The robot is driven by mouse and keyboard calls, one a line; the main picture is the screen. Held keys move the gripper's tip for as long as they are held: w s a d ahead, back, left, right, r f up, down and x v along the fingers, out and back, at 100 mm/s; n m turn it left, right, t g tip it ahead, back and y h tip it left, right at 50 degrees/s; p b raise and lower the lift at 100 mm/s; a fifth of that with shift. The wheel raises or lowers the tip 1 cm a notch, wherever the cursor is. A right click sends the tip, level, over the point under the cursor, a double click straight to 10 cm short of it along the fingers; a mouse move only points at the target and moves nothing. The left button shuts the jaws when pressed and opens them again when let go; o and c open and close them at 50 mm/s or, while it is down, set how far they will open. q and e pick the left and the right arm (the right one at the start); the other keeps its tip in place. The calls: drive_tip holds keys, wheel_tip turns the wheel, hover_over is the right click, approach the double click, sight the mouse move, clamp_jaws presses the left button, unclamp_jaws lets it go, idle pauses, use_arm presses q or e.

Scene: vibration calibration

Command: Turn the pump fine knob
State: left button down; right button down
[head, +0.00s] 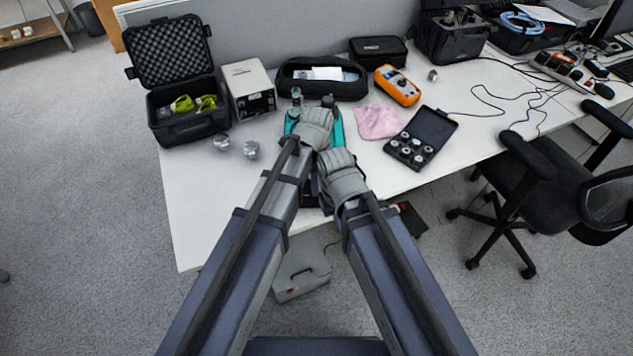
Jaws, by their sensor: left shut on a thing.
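The teal pump (337,122) stands on the white table, mostly hidden under my two arms. A silver fitting (296,94) and a dark one (328,101) stand up at its far end. My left gripper (317,117) is over the pump's left and middle part and is shut on a part of it. The fine knob cannot be made out, and the fingertips are hidden. My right gripper (335,160) is over the near part of the pump, close beside the left one. Its jaws are hidden, so open or shut cannot be told.
An open black case (181,128), a white box instrument (249,90) and silver weights (251,149) stand left on the table (195,205). A black pouch (348,88), orange multimeter (397,86), pink cloth (377,121) and case of fittings (434,128) lie behind and right. The table's front left is clear.

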idle(0.3)
use_arm(q)
drive_tip(key=c, duration=0.5)
unclamp_jaws()
wheel_tip(320, 180, up, 8)
drive_tip(key=p, duration=0.8)
drive_tip(key=shift+f, duration=0.1)
